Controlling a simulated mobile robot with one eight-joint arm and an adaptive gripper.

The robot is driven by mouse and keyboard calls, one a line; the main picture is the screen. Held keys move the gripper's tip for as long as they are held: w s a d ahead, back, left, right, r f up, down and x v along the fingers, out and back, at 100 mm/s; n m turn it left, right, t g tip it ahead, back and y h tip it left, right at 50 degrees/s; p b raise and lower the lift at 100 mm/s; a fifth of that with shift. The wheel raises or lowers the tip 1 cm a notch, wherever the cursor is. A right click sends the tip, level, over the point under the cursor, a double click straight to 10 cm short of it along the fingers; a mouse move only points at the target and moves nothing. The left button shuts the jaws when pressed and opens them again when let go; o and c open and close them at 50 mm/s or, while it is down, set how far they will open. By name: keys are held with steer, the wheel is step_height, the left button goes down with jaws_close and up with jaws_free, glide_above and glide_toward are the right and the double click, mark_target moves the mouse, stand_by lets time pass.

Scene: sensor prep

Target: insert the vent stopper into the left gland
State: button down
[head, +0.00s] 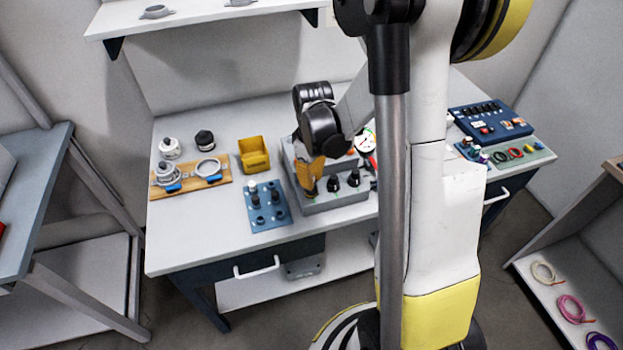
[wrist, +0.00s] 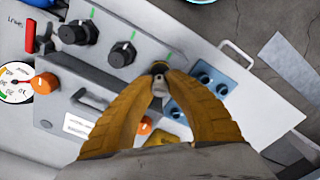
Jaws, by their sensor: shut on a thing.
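My gripper (wrist: 160,82) is shut on a small grey piece, which I take for the vent stopper (wrist: 158,88), mostly hidden between the yellow-orange fingers. In the head view my gripper (head: 309,180) points down at the left end of the grey housing (head: 333,201). The left gland (wrist: 160,67) is a dark round fitting right at the fingertips, partly covered by them. The stopper seems in line with it, but I cannot tell whether it is inside. Two other black glands, the middle one (head: 333,184) and the right one (head: 353,178), stand in the same row.
A blue stand (head: 267,221) with pegs and holes lies just left of the housing. A yellow bin (head: 255,165) and a wooden board (head: 164,191) with metal rings are further left. A pressure gauge (wrist: 15,84) and orange knobs sit close by the housing. The table's front left is clear.

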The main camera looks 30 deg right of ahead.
steer(key=shift+f+b, duration=0.8)
steer(key=shift+f, duration=0.15)
stand_by(0.8)
steer(key=c, duration=1.4)
jaws_free()
steer(key=shift+r, duration=0.1)
steer(key=shift+r+p, duration=2.5)
steer(key=shift+r, duration=0.95)
